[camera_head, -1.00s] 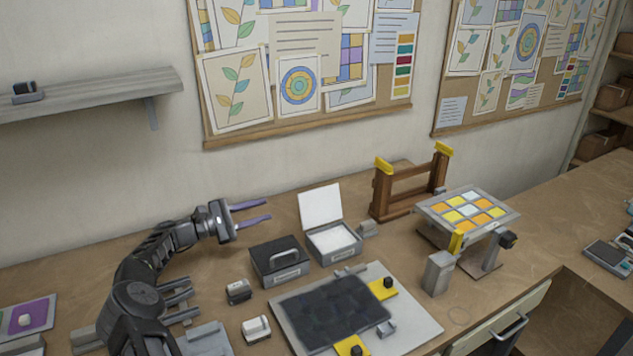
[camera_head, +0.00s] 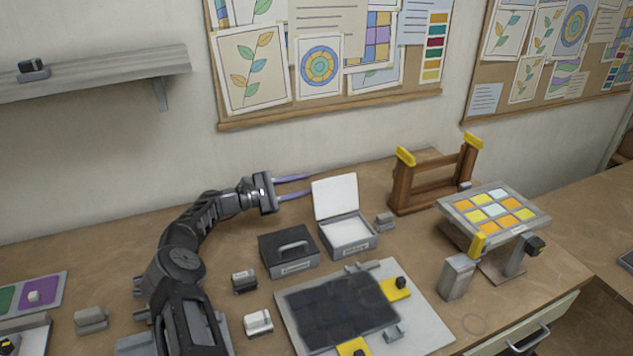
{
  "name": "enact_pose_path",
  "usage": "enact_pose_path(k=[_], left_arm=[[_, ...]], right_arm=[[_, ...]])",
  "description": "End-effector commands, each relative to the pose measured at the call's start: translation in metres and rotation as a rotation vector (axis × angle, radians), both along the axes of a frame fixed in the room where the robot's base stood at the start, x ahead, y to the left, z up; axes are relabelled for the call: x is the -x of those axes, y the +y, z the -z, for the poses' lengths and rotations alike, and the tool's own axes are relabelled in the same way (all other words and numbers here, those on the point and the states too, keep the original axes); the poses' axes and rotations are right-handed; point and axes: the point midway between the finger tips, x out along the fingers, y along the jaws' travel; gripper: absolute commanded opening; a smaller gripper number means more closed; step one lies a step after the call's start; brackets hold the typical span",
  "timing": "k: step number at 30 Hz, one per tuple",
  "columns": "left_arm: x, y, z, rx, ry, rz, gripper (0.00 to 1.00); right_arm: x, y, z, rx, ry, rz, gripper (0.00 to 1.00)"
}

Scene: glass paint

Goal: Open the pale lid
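The pale lid (camera_head: 335,197) stands raised at the back of a small grey box (camera_head: 348,250), whose pale inside shows. A dark box with a closed dark lid and a grey handle (camera_head: 289,252) stands just left of it. My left gripper (camera_head: 310,185) is open, with two purple-grey fingers apart and nothing between them. It is behind the dark box, pointing right, with its fingertips close to the left edge of the pale lid; whether they touch it I cannot tell. My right gripper is not in view.
A dark panel on a pale board (camera_head: 430,330) with yellow clamps lies in front. A wooden frame (camera_head: 435,182) and a stand with a coloured tile panel (camera_head: 495,211) are to the right. Small blocks (camera_head: 258,323) lie on the left. A shelf (camera_head: 110,75) is above.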

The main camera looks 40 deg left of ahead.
Motion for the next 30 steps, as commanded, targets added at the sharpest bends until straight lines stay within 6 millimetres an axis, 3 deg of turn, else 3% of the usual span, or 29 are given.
enact_pose_path(k=[9, 19, 30], left_arm=[[-0.038, -0.020, 0.001, -0.001, 0.000, 0.000, 0.31], [-0.041, -0.022, 0.000, -0.001, 0.000, -0.001, 0.31], [-0.041, -0.021, -0.002, -0.001, -0.003, -0.002, 0.00]], right_arm=[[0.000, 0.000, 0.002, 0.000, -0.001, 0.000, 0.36], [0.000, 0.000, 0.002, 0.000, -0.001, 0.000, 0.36], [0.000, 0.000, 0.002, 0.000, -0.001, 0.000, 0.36]])
